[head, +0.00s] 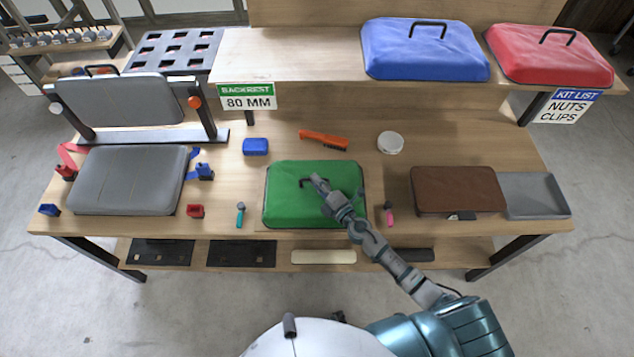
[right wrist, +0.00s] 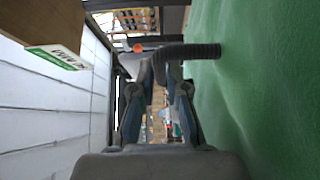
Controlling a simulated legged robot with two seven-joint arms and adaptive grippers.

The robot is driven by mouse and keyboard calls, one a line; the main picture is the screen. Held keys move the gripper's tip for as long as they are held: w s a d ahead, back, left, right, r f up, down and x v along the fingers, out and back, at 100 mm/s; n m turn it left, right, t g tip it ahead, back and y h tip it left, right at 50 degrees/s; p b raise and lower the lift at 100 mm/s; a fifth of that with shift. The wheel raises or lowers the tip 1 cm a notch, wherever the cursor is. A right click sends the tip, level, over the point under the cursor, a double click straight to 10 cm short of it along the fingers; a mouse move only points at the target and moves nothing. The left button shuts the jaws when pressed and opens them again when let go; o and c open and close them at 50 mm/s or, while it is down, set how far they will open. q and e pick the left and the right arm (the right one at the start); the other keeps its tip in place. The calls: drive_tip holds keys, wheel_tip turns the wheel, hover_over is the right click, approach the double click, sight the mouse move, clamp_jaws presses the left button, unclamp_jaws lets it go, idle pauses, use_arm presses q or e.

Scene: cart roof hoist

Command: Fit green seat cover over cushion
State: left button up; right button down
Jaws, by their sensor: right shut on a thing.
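The green seat cover (head: 285,205) lies on the front middle of the bench, with a dark loop handle on its top. My right gripper (head: 317,181) is over the cover, shut on that handle. In the right wrist view the dark handle (right wrist: 195,50) sits between the fingers (right wrist: 165,78), and the green fabric (right wrist: 270,90) fills the right side. Whether anything lies under the cover is hidden. A grey seat cushion (head: 128,182) lies flat on the bench at the left, in front of an upright grey backrest (head: 125,98). My left gripper is not in view.
Blue (head: 425,52) and red (head: 548,57) covers sit on the raised back shelf. A brown cushion-like block (head: 457,188) and grey tray (head: 535,196) lie at right. Straps and buckles (head: 204,171) flank the grey cushion. A teal-handled tool (head: 240,214) lies between cushion and cover.

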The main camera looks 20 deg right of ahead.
drive_tip(key=shift+f, duration=0.2)
drive_tip(key=c, duration=1.1)
unclamp_jaws()
drive_tip(key=shift+s, duration=0.1)
drive_tip(key=v, duration=1.1)
drive_tip(key=shift+s+d, duration=0.15)
drive_tip(key=shift+s, duration=0.25)
drive_tip(key=shift+s+f, duration=0.1)
